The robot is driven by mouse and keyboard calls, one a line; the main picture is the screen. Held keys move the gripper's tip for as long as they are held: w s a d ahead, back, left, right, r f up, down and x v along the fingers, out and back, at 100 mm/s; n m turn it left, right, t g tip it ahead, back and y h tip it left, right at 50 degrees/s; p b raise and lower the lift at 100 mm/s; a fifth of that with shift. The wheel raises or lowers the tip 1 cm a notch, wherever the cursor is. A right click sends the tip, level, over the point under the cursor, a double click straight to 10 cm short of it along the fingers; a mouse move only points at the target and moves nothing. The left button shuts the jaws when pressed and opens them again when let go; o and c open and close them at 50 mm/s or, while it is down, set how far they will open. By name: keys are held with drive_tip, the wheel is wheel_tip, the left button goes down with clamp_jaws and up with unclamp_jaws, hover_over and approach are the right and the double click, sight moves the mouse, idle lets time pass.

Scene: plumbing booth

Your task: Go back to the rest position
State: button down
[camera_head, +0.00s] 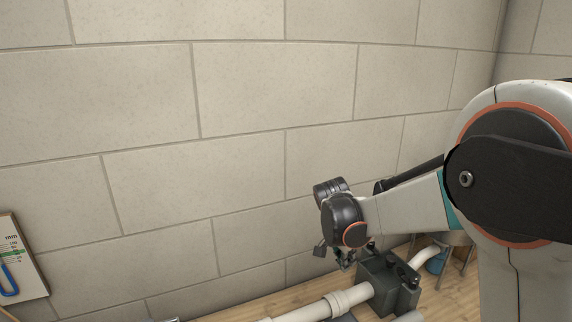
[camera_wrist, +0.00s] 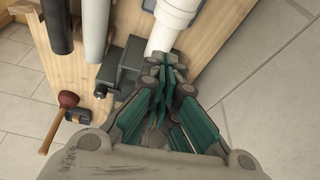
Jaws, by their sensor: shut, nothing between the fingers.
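My gripper (camera_head: 343,258) is at the end of my arm, low in the head view, above and left of a dark clamp-like block (camera_head: 390,283). In the wrist view, my gripper (camera_wrist: 168,66) has its green-padded fingers close together at the tips, with nothing seen between them. A white pipe (camera_head: 345,299) runs along the bench by the block. It also shows in the wrist view (camera_wrist: 175,22), just beyond the fingertips. The dark block (camera_wrist: 122,70) shows left of the fingertips there. I cannot tell whether the fingertips touch anything.
The wooden bench (camera_head: 258,302) runs below a bare block wall (camera_head: 250,95). A gauge board marked "mm" (camera_head: 20,262) is at the left. A blue container (camera_head: 437,262) stands at the right.

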drive_tip(key=s+d+r+n+t+y, duration=0.15)
drive_tip(key=s+r+n, duration=0.35)
drive_tip(key=s, duration=0.5)
drive_tip(key=s+r+n+t+y, duration=0.1)
drive_tip(key=s+r+n+t, duration=0.15)
drive_tip(key=s+r, duration=0.6)
drive_tip(key=s+f+n+t, duration=0.1)
drive_tip(key=s+f+n, duration=0.2)
drive_tip(key=s, duration=0.6)
drive_tip(key=shift+s+n+y, duration=0.15)
drive_tip(key=shift+n+y, duration=0.2)
drive_tip(key=shift+n, duration=0.4)
